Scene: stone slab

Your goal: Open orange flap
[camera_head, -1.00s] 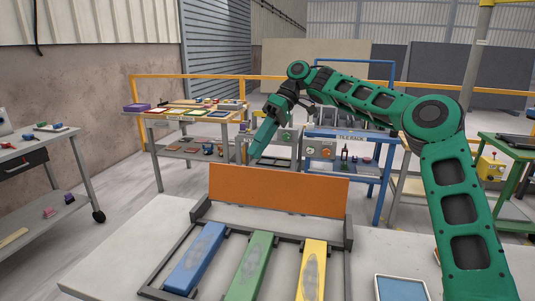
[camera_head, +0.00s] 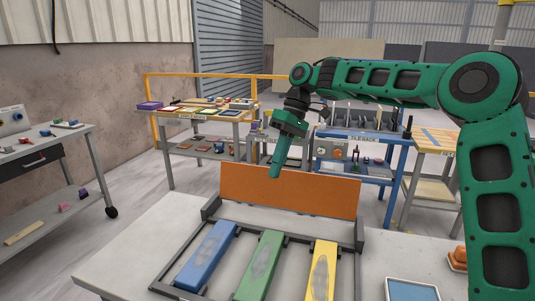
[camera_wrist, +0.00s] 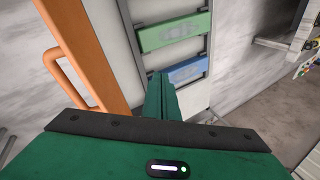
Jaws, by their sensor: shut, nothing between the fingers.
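The orange flap (camera_head: 310,194) stands upright along the back of a dark frame on the stone slab. In the wrist view the orange flap (camera_wrist: 88,45) runs down the left side, with an orange handle (camera_wrist: 58,72) on its face away from the slats. My gripper (camera_head: 275,174) is shut and empty, pointing down, its tip overlapping the flap's upper left part in the head view. In the wrist view my gripper's fingers (camera_wrist: 160,97) are together on the slat side of the flap. I cannot tell whether they touch it.
Blue (camera_head: 207,256), green (camera_head: 259,266) and yellow (camera_head: 321,272) slats lie in the frame (camera_head: 175,262) before the flap. Workbenches with small items stand beyond the slab (camera_head: 130,235).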

